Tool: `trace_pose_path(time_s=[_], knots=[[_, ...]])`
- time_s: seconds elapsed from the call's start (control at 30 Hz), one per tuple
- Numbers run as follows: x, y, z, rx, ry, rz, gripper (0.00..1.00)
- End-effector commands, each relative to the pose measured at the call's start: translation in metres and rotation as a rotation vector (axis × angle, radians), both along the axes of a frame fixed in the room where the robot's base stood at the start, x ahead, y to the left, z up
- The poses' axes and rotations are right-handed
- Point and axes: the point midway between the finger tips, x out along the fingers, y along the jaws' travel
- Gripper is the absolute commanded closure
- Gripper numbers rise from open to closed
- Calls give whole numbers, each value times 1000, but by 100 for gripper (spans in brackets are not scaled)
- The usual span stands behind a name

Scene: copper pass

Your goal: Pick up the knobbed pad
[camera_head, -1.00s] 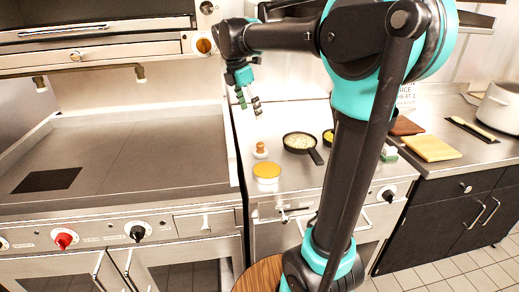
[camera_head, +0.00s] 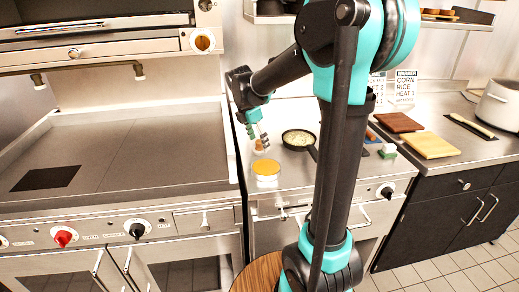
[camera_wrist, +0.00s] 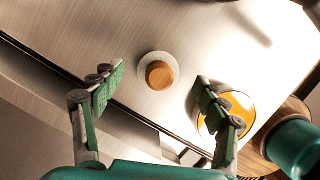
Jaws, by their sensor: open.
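The knobbed pad, a pale round disc with a brown wooden knob, stands on the steel counter in the wrist view (camera_wrist: 159,73). In the head view the pad (camera_head: 259,149) is partly hidden by my fingers. My gripper (camera_head: 258,136) is open and empty, just above the pad. In the wrist view the fingertips of my gripper (camera_wrist: 160,77) stand apart on either side of the knob, with clear space between each finger and the pad. I cannot tell the exact height left.
A white tub with orange contents (camera_head: 266,171) stands close in front of the pad. A dark pan (camera_head: 299,139) sits to the right. Farther right are a green-and-white block (camera_head: 388,152), a yellow board (camera_head: 429,145), a brown board (camera_head: 398,122) and a pot (camera_head: 500,106).

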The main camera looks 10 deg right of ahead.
Motion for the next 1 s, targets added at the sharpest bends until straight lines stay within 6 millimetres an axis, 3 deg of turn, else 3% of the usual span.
trace_pose_path(time_s=[0.17,0.43,0.83,1.0], knots=[[3,-5,-17,0,0,-1,26],[3,-5,-19,0,0,0,28],[3,-5,-18,0,0,0,77],[3,-5,-18,0,0,0,79]])
